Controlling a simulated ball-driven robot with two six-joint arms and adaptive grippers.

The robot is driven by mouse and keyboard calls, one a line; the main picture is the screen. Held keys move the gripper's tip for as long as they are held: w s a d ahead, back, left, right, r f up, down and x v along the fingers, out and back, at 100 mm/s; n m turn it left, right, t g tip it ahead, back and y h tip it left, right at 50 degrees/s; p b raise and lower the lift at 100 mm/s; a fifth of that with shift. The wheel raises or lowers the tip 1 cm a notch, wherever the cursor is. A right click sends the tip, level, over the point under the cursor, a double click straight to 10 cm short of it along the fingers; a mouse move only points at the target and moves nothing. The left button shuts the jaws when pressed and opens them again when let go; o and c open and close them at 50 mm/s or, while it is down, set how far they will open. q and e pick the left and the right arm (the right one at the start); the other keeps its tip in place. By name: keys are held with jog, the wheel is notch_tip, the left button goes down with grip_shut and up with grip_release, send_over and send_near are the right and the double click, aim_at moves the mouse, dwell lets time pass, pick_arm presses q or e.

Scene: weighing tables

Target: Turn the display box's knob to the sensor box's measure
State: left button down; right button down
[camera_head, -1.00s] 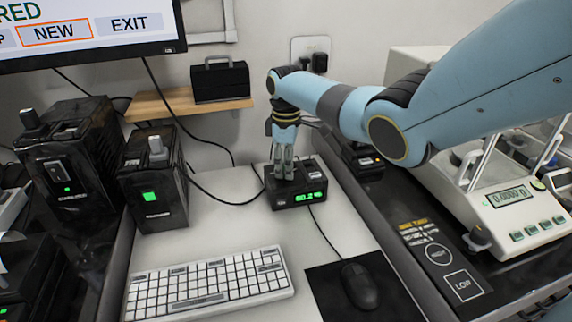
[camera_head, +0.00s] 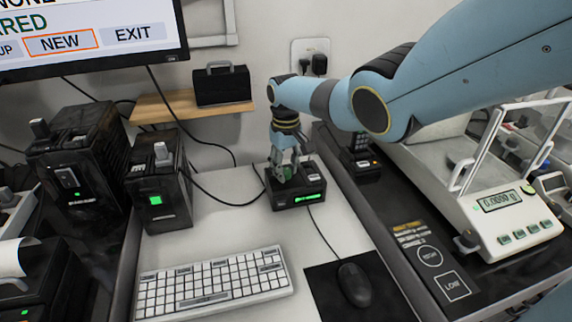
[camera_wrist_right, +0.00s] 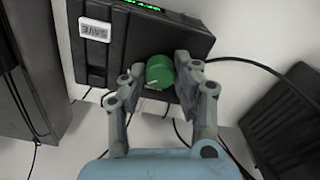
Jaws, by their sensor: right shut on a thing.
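The display box (camera_head: 310,192) is a low black box on the white table, with a lit green display on its front that is too blurred to read. Its green knob (camera_wrist_right: 160,72) is on the face that also bears a SAVE button (camera_wrist_right: 95,30). My right gripper (camera_head: 285,174) is over this box, pointing down. In the right wrist view, its fingertips (camera_wrist_right: 160,78) are on either side of the knob, shut on it. I cannot tell which box is the sensor box. My left gripper is not in view.
Two tall black boxes with green lights, one nearer (camera_head: 158,190) and one farther left (camera_head: 80,165), stand at left. A keyboard (camera_head: 213,284) and mouse (camera_head: 355,284) lie in front. A scale (camera_head: 495,205) stands right. A shelf (camera_head: 170,105) is behind.

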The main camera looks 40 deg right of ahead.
aim_at(286, 170)
jog(key=shift+m, duration=1.2)
jog(key=shift+p, duration=0.3)
jog(key=c, duration=1)
grip_release()
notch_tip(286, 170, up, 12)
